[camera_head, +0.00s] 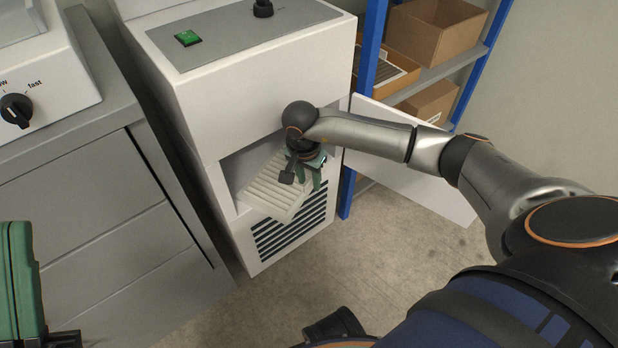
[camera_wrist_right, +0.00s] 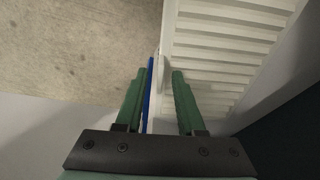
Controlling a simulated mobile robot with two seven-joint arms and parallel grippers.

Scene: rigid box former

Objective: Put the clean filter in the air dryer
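The filter (camera_head: 267,188), a white pleated panel, sits partly inside the open front compartment of the air dryer (camera_head: 260,95). It lies at an angle, and its near corner sticks out over the front grille. It also shows in the right wrist view (camera_wrist_right: 225,45). My right gripper (camera_head: 303,184) is at the filter's right edge. In the right wrist view its green fingers (camera_wrist_right: 159,90) stand apart, with the filter's edge near the right finger and a gap by the left one.
The dryer's white door (camera_head: 415,185) stands open to the right, behind my right arm. A blue shelf rack (camera_head: 370,45) with cardboard boxes (camera_head: 435,30) is beyond it. A grey cabinet (camera_head: 95,215) with a white machine (camera_head: 45,75) stands left. The floor in front is clear.

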